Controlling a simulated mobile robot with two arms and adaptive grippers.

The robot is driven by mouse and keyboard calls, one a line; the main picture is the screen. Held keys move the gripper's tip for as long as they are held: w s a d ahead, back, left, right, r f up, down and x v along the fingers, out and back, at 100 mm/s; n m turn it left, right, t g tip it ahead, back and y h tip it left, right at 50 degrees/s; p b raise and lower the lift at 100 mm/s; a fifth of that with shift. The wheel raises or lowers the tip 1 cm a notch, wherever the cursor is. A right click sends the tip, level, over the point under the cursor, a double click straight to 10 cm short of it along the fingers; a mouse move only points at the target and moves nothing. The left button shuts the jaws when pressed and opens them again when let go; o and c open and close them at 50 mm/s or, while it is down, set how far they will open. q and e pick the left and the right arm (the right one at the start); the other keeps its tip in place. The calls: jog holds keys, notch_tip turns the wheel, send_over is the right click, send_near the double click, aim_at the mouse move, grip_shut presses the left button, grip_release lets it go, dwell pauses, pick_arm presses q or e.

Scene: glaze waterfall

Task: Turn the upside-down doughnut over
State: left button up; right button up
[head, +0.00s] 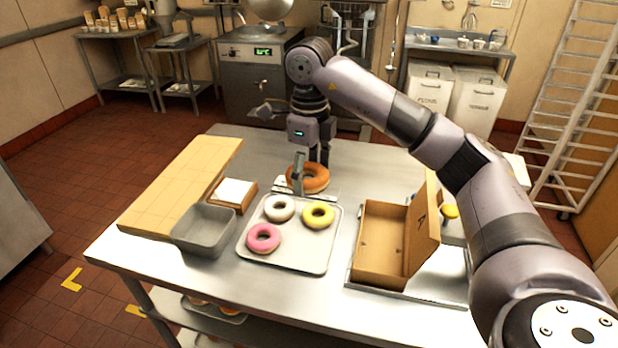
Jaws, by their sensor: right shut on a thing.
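A plain brown doughnut (315,184) is at the back middle of the steel table, just behind a light metal tray. My right gripper (311,167) reaches down from above and is shut on this doughnut. A grey upright piece stands in front of the doughnut and hides part of its left side. I cannot tell which face of the doughnut is up, or whether it touches the table. My left gripper is not in view.
The tray (298,262) holds white (279,201), yellow (331,218) and pink (250,244) doughnuts. A grey bin (203,247), a wooden board (183,182) and a small wooden box (220,205) are left. An open cardboard box (380,272) is right.

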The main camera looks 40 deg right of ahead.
notch_tip(320, 180, up, 6)
jog(key=p, duration=0.5)
jog(key=shift+r, duration=0.25)
jog(key=shift+f, duration=0.1)
